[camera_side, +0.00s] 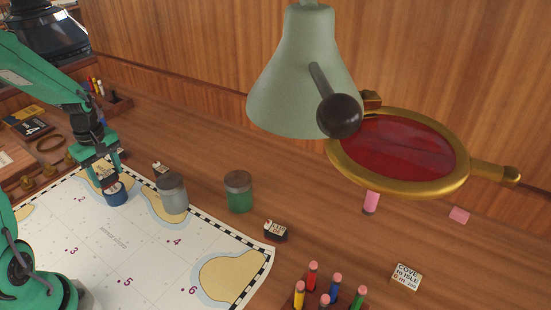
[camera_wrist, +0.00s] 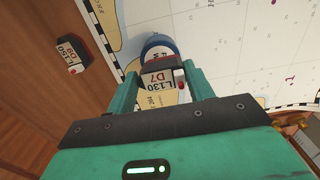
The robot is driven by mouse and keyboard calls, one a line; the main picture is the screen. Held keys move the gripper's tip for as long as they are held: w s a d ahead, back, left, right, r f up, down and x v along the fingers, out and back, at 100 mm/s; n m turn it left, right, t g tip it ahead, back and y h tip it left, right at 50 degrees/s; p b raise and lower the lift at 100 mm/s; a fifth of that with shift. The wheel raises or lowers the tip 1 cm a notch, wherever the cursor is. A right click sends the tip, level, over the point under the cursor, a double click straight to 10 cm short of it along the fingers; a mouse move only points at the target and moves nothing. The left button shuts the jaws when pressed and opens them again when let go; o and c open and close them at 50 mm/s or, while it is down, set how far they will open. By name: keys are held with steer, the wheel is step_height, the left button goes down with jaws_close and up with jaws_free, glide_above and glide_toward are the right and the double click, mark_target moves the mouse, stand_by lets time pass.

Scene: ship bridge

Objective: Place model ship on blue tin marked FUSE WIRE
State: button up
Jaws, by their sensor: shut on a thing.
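My gripper (camera_side: 107,180) is shut on a small model ship marked L130 D7 (camera_wrist: 158,80), dark with a white labelled block and a red part. The ship shows between the fingers in the wrist view. A round blue tin (camera_side: 116,197) stands on the chart directly below the gripper in the side view. In the wrist view the tin (camera_wrist: 157,42) shows just beyond the ship, its pale lid lettering partly hidden. The ship is over or at the tin's top; I cannot tell whether they touch.
A similar piece marked L150 D8 (camera_wrist: 72,54) lies beside the chart. Another small dark piece (camera_side: 276,230) lies by the chart (camera_side: 150,255). A lamp (camera_side: 305,85) and red magnifier (camera_side: 400,148) overhang the right.

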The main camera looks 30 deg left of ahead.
mark_target(107, 174)
steer(key=shift+f, duration=0.9)
steer(key=shift+f, duration=0.1)
steer(key=o, duration=1)
steer(key=shift+c, duration=0.2)
step_height(107, 174, up, 12)
